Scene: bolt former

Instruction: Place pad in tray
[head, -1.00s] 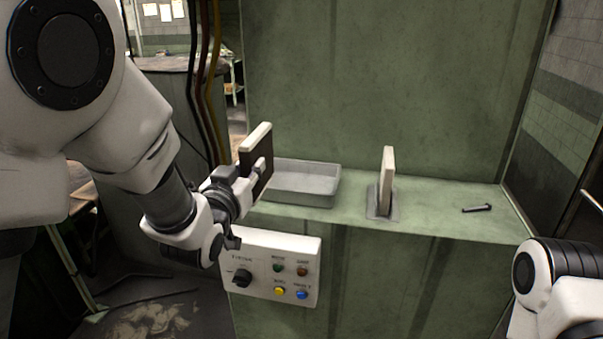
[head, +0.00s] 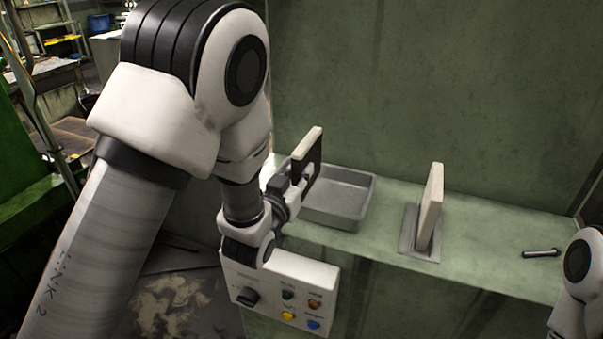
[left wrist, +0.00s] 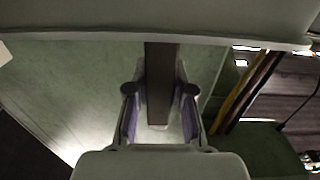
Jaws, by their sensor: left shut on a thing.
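My left gripper (head: 303,178) is shut on a pad (head: 306,149), a flat plate with a dark face and a pale edge, held upright. In the head view the pad shows at the left end of the grey open tray (head: 352,222), overlapping its rim; the height between them is hard to tell. The tray's visible inside looks empty. My right gripper is out of view.
A second pale plate (head: 432,205) stands upright on a grey base (head: 408,246) right of the tray. A dark bolt (head: 541,253) lies farther right on the green ledge (head: 480,240). A button panel (head: 285,292) is below the tray. A green wall rises behind.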

